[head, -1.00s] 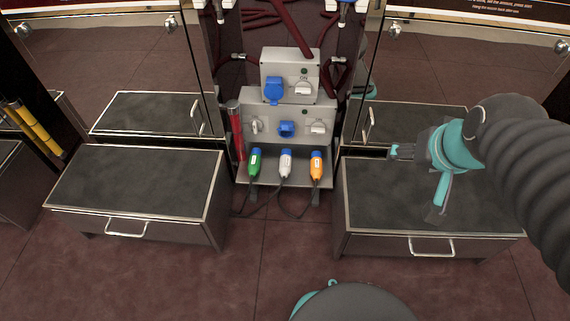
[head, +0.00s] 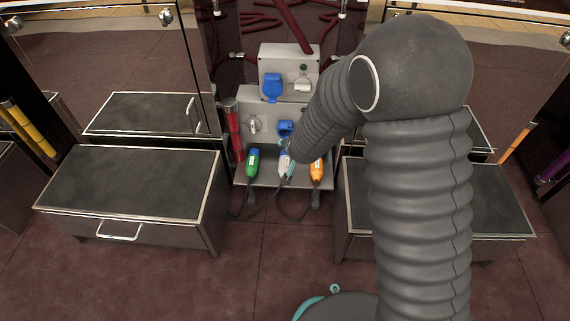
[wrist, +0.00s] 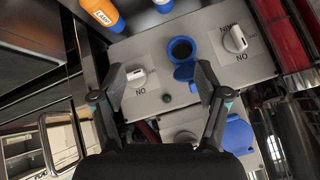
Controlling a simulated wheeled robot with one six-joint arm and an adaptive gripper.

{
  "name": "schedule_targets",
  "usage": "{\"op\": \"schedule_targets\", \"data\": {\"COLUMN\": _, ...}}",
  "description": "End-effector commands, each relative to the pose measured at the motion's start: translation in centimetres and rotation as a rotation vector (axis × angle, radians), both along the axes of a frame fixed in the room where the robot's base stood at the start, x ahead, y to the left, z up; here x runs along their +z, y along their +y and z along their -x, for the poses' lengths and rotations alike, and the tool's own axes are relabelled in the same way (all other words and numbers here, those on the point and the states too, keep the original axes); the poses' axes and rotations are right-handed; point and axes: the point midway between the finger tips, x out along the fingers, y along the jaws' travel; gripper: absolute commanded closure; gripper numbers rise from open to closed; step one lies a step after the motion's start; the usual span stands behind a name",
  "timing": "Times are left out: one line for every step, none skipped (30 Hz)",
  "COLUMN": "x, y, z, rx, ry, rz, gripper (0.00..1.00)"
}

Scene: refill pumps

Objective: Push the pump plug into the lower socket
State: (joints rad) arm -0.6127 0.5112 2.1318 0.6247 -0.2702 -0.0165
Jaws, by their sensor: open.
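Three plugs stand in a row on the lower ledge in the head view: green (head: 252,163), white with a blue end (head: 283,168) and orange (head: 317,170). I cannot tell which is the pump plug. The lower socket (head: 284,127) is blue on the grey box, partly hidden by my arm. In the wrist view the lower socket (wrist: 181,48) shows as a round opening with its lid raised. My gripper (wrist: 162,66) is open with nothing between its fingers, facing the box. In the head view my arm hides most of it, close to the white plug.
White rotary switches (wrist: 236,40) flank the lower socket. An upper blue socket (head: 272,87) sits on the smaller box above. A red cylinder (head: 235,135) stands at the box's left.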

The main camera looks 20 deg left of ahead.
Motion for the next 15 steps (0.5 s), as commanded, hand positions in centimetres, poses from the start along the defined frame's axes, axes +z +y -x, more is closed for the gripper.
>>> {"op": "schedule_targets", "data": {"x": -2.8, "y": 1.0, "z": 0.3, "rx": -0.004, "ry": -0.001, "rz": 0.015, "gripper": 0.26}}
{"op": "schedule_targets", "data": {"x": -3.9, "y": 1.5, "z": 0.3, "rx": -0.008, "ry": -0.007, "rz": 0.02, "gripper": 0.26}}
{"op": "schedule_targets", "data": {"x": -5.3, "y": 2.1, "z": 0.3, "rx": -0.017, "ry": -0.015, "rz": 0.029, "gripper": 0.26}}
{"op": "schedule_targets", "data": {"x": -6.4, "y": 2.4, "z": 0.5, "rx": -0.022, "ry": -0.021, "rz": 0.035, "gripper": 0.26}}
{"op": "schedule_targets", "data": {"x": -7.3, "y": 2.7, "z": 0.6, "rx": -0.025, "ry": -0.026, "rz": 0.041, "gripper": 0.26}}
{"op": "schedule_targets", "data": {"x": -8.4, "y": 3.1, "z": 0.7, "rx": -0.032, "ry": -0.034, "rz": 0.048, "gripper": 0.26}}
{"op": "schedule_targets", "data": {"x": -9.1, "y": 3.3, "z": 0.8, "rx": -0.035, "ry": -0.039, "rz": 0.053, "gripper": 0.26}}
{"op": "schedule_targets", "data": {"x": -9.7, "y": 3.4, "z": 0.9, "rx": -0.038, "ry": -0.043, "rz": 0.059, "gripper": 0.26}}
{"op": "schedule_targets", "data": {"x": -10.4, "y": 3.6, "z": 1.0, "rx": -0.043, "ry": -0.049, "rz": 0.064, "gripper": 0.26}}
{"op": "schedule_targets", "data": {"x": -10.9, "y": 3.7, "z": 1.1, "rx": -0.045, "ry": -0.052, "rz": 0.068, "gripper": 0.26}}
{"op": "schedule_targets", "data": {"x": -11.2, "y": 3.8, "z": 1.1, "rx": -0.046, "ry": -0.055, "rz": 0.07, "gripper": 0.26}}
{"op": "schedule_targets", "data": {"x": -11.5, "y": 3.9, "z": 1.2, "rx": -0.048, "ry": -0.06, "rz": 0.073, "gripper": 0.26}}
{"op": "schedule_targets", "data": {"x": -11.7, "y": 4.0, "z": 1.2, "rx": -0.049, "ry": -0.061, "rz": 0.075, "gripper": 0.26}}
{"op": "schedule_targets", "data": {"x": -11.9, "y": 4.0, "z": 1.2, "rx": -0.05, "ry": -0.062, "rz": 0.075, "gripper": 0.26}}
{"op": "schedule_targets", "data": {"x": -12.0, "y": 4.0, "z": 1.2, "rx": -0.051, "ry": -0.063, "rz": 0.076, "gripper": 0.26}}
